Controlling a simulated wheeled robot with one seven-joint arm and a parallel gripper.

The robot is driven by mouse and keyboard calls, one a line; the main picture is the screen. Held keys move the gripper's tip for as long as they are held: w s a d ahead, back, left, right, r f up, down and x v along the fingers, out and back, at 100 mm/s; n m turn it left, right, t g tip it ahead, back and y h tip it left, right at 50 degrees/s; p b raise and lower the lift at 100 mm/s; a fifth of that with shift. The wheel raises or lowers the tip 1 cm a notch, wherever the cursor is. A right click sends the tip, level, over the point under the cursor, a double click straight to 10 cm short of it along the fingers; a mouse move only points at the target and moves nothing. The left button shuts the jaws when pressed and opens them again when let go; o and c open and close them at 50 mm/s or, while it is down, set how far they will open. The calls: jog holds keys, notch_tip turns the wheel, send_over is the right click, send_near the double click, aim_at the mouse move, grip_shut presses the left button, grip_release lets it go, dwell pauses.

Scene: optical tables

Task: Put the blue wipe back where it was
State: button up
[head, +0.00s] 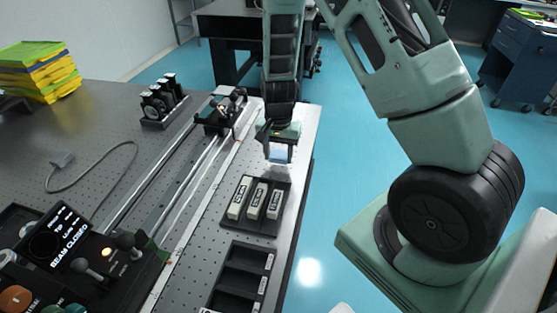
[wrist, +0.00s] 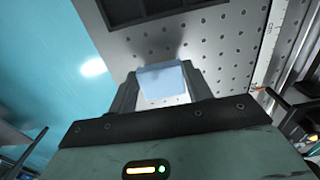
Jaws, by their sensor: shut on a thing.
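The blue wipe (wrist: 162,82) is a pale blue folded piece held between the two fingers of my gripper (wrist: 163,88) in the wrist view. In the head view my gripper (head: 279,151) hangs above the right edge of the optical table, just beyond the black tray with white blocks. The wipe (head: 278,156) shows there at the fingertips. The perforated table surface (wrist: 215,50) shows below it, and I see no contact with the table.
A black tray (head: 226,222) holds white labelled blocks. A black tray with empty compartments (head: 238,278) lies nearer. Rails and a stage (head: 222,108) run to the left. A controller with a screen (head: 61,237) is at lower left. Yellow stacked packs (head: 38,72) stand at the back left.

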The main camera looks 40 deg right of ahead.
jog(key=shift+f, duration=1.35)
jog(key=shift+f, duration=0.1)
jog(key=o, duration=0.9)
jog(key=shift+o, duration=0.2)
